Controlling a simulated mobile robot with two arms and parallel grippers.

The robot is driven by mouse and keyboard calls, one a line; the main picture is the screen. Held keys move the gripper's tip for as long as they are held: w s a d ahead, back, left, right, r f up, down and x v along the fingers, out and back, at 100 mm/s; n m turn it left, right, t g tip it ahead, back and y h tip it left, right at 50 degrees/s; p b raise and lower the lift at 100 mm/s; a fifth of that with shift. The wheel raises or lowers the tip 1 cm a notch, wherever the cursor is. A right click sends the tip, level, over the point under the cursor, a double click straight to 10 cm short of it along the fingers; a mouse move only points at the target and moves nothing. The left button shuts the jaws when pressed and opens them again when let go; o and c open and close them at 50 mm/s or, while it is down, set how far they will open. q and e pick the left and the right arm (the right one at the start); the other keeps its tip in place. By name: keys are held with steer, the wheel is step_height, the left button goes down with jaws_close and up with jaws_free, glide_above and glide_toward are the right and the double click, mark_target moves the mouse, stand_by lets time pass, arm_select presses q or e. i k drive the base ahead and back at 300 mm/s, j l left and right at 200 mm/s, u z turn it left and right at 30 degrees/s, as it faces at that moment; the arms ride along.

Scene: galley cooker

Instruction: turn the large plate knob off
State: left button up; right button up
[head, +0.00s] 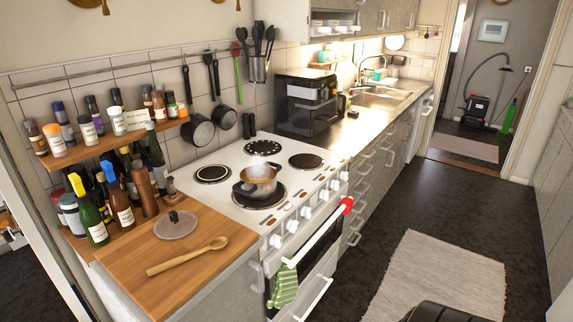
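The white cooker (222,172) stands at the middle left with several dark plates on top. A row of white knobs (307,213) runs along its front edge. I cannot tell which knob belongs to the large plate, nor how each is turned. A pan (258,184) with orange-brown contents sits on the front plate (260,203), whose dark rim shows beneath it. The other plates are bare. Neither of my grippers is in view.
A green striped towel (283,287) hangs on the oven handle (310,243), with a red item (347,205) at its right end. A wooden board (180,263) with a spoon (187,256) and glass lid (175,225) lies left. The dark floor (440,210) before the cooker is open; a rug (440,278) lies there.

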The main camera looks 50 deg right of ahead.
mark_target(292, 226)
steer(key=z, duration=1.55)
steer(key=i+l+u, duration=0.15)
steer(key=u, duration=0.25)
steer(key=i+l+u, duration=0.1)
steer(key=l+u, duration=0.35)
